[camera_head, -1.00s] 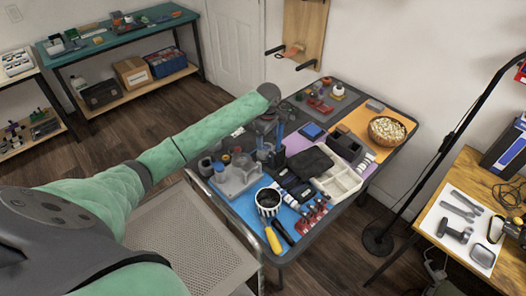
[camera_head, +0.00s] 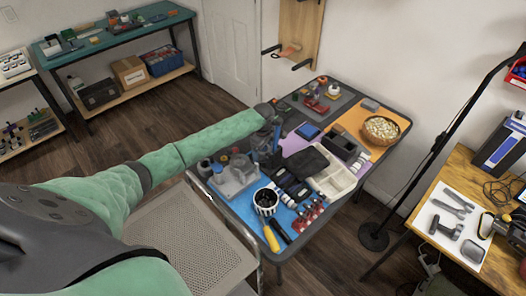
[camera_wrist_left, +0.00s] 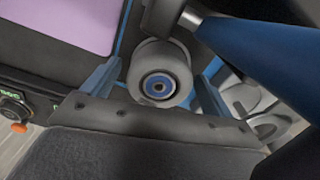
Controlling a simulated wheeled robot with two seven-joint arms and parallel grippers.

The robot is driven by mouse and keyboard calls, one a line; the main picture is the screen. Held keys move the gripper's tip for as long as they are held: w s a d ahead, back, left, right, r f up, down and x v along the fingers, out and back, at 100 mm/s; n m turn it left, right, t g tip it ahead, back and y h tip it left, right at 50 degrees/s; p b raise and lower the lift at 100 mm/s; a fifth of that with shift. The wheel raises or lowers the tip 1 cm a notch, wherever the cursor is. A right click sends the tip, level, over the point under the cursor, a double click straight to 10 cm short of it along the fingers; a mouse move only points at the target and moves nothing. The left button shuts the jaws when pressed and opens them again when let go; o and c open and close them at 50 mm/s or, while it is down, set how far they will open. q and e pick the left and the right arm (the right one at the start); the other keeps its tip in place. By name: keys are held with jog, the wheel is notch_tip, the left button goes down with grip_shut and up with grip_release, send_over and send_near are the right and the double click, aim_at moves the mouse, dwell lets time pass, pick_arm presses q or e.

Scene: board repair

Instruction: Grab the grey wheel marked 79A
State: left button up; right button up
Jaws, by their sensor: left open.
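A grey wheel (camera_wrist_left: 146,60) with a blue ring around its hub faces the left wrist view, in the upper middle. No 79A marking is readable on it. My left gripper (camera_wrist_left: 158,74) is open, with one blue finger to the left of the wheel and one to its right. I cannot tell whether either finger touches it. In the head view my left gripper (camera_head: 277,138) points down over the middle of the crowded worktable (camera_head: 258,228), and the wheel cannot be made out there. My right gripper is not in view.
A dark blue rod-like shape (camera_wrist_left: 265,58) crosses close on the right in the wrist view. A lamp pole (camera_head: 437,150) rises to the right.

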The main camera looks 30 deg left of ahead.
pick_arm(q)
jog(key=c, duration=1.2)
jog(key=shift+o, duration=0.2)
